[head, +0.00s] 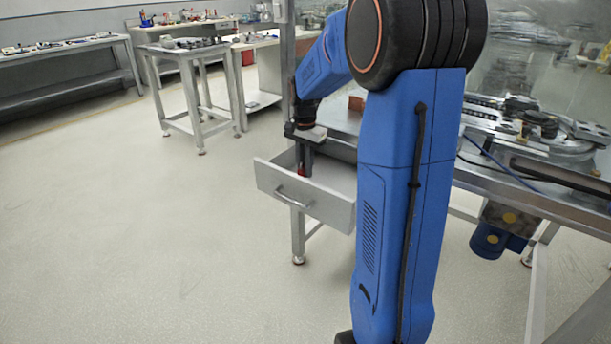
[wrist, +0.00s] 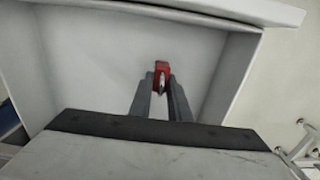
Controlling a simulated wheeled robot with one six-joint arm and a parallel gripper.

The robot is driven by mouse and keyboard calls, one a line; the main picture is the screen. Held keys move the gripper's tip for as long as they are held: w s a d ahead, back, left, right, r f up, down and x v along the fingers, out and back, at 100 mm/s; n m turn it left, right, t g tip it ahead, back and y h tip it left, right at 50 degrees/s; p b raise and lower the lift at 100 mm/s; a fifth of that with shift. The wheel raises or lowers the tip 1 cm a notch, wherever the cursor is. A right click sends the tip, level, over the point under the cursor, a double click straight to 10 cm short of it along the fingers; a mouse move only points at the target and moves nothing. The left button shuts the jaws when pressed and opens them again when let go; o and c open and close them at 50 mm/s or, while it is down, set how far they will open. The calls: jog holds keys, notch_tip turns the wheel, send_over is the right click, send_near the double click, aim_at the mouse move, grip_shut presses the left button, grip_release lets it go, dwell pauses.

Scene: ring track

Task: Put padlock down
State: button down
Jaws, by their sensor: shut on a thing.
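The red padlock (wrist: 161,68) with a metal shackle is between the fingertips of my gripper (wrist: 161,84) in the wrist view. The gripper is shut on it. In the head view the padlock (head: 302,172) is a small red spot below my gripper (head: 304,165), inside the open drawer (head: 283,184). The drawer is grey with a bar handle and is pulled out from under the workbench. Its bare floor (wrist: 100,55) shows around the padlock in the wrist view. I cannot tell whether the padlock touches the floor.
The drawer's walls surround my gripper. A workbench (head: 571,195) with metal track parts stands at the right. A small table (head: 185,50) and other benches stand at the back. The floor (head: 150,240) at the left is clear.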

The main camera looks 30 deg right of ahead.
jog(key=shift+f, duration=1.5)
jog(key=shift+f, duration=0.15)
jog(key=c, duration=1.7)
grip_release()
jog(key=shift+o, duration=0.2)
